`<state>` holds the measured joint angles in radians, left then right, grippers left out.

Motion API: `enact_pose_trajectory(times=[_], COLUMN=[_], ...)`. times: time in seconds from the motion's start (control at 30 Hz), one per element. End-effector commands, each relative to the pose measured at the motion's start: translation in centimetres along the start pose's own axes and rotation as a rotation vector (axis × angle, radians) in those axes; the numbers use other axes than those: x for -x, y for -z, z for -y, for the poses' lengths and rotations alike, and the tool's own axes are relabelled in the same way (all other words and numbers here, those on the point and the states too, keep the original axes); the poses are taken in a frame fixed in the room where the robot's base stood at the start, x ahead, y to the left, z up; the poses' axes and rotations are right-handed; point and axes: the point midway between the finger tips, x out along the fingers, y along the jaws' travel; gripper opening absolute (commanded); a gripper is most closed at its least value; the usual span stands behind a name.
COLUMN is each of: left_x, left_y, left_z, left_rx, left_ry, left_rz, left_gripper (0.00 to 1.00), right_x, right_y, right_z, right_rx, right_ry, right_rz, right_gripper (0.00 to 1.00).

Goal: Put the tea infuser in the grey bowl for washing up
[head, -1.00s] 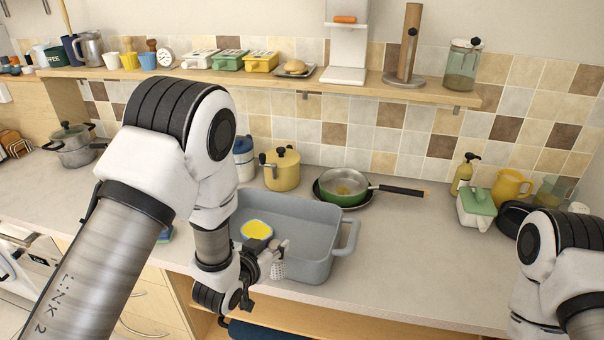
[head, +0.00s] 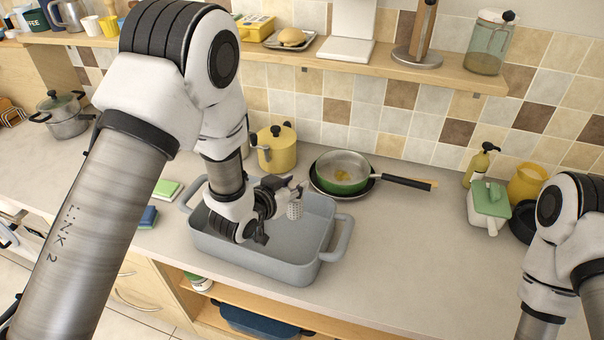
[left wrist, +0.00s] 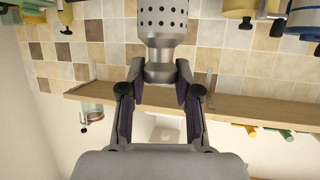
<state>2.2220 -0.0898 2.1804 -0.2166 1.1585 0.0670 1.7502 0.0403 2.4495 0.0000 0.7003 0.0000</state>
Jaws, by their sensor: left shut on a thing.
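The tea infuser (head: 295,209), a small grey perforated cylinder, is in my left gripper (head: 288,188). The left wrist view shows the two fingers (left wrist: 159,85) closed on the narrow end of the infuser (left wrist: 162,22). In the head view the infuser hangs within the outline of the grey bowl (head: 262,271), towards its back right side; its exact height over the floor of the bowl is hard to tell. The bowl is a wide tub with two handles on the counter. My left wrist hides part of its inside. My right gripper is out of the head view.
A green pan (head: 342,174) with a black handle stands behind the bowl on the right, with a yellow pot (head: 277,150) to its left. Sponges (head: 166,189) lie left of the bowl. A shelf (head: 400,70) runs above. The counter right of the bowl is clear.

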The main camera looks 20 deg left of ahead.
Motion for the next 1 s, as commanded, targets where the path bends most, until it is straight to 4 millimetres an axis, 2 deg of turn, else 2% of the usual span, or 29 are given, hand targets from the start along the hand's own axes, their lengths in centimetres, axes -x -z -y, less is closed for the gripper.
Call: enact_pose_trajectory(times=[0.37, 1.0], left_x=[-0.1, -2.8], left_y=[-0.3, -6.9], left_z=[0.0, 0.0], left_rx=[-0.001, -0.001], left_ry=[-0.001, -0.001], left_rz=[-0.001, -0.002], left_gripper=[0.0, 0.0], right_x=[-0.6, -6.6], right_y=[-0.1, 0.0], right_z=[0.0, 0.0], right_rx=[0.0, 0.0], right_ry=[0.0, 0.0], right_rz=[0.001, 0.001], right_gripper=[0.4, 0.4])
